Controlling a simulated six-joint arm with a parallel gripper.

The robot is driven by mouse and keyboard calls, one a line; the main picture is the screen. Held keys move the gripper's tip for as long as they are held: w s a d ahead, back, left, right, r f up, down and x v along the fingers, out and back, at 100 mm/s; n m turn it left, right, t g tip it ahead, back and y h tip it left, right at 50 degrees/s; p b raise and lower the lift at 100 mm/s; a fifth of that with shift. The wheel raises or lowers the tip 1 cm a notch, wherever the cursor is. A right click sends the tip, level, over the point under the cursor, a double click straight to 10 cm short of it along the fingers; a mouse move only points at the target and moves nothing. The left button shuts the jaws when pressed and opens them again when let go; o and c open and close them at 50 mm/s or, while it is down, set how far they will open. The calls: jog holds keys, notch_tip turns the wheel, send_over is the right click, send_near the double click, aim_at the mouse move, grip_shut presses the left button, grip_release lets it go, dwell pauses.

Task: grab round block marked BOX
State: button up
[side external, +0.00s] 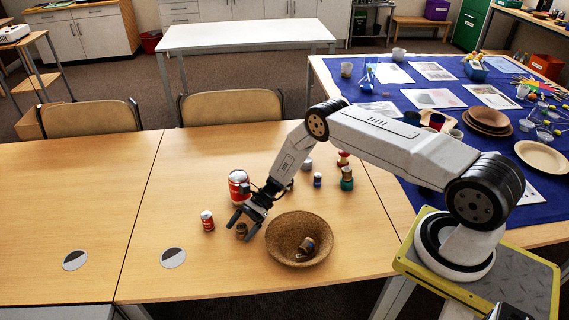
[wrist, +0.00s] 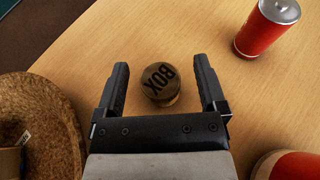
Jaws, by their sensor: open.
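The round block marked BOX (wrist: 160,84) is brown, with dark letters on its top, and stands on the wooden table. In the wrist view it sits between the two fingers of my gripper (wrist: 161,82), with a gap to each finger. In the side view the block (side external: 241,231) is small and brown, close beside the fingertips of my gripper (side external: 243,222). My gripper is open and holds nothing. Whether the fingers are low enough to be level with the block, I cannot tell.
A cork bowl (side external: 274,241) with a small item in it stands right of the block. Several small blocks stand farther back right. The table's left part is clear.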

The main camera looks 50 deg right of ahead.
dwell(0.3)
grip_shut()
jog(key=shift+r, duration=0.25)
jog(key=shift+r, duration=0.85)
jog(key=s+d+r, duration=0.1)
jog(key=s+r, duration=0.9)
jog(key=s, duration=0.4)
jog(key=shift+d+r, duration=0.2)
jog(key=shift+r, duration=0.2)
